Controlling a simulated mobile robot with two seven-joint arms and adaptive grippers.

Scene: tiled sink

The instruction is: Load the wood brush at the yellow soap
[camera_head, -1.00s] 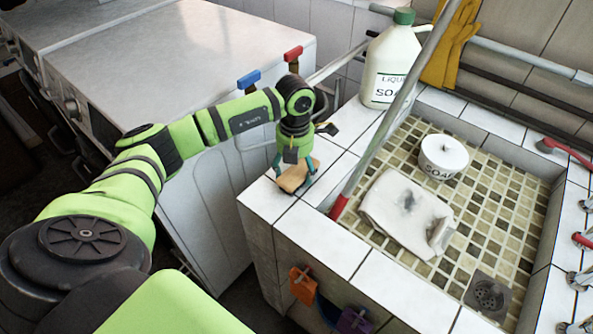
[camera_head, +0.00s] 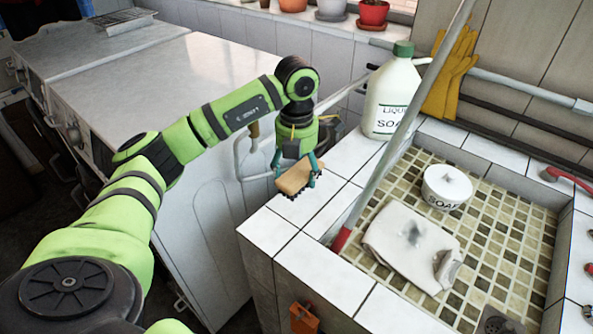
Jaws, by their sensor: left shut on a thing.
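The wood brush (camera_head: 294,178) is a tan wooden block with dark bristles along its lower edge. My left gripper (camera_head: 297,167) is shut on it, with one teal finger at each side. The brush is tilted and appears raised over the white-tiled sink ledge, near its left corner. No yellow soap can be made out. A white tub marked SOAP (camera_head: 447,187) stands in the sink, and a large liquid soap bottle (camera_head: 391,95) with a green cap stands on the back ledge. My right gripper is not in view.
A grey pole with a red end (camera_head: 374,169) slants across the sink edge, right of my left gripper. A white cloth (camera_head: 411,246) lies in the sink. Yellow gloves (camera_head: 449,78) hang behind. The front ledge (camera_head: 325,273) is clear.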

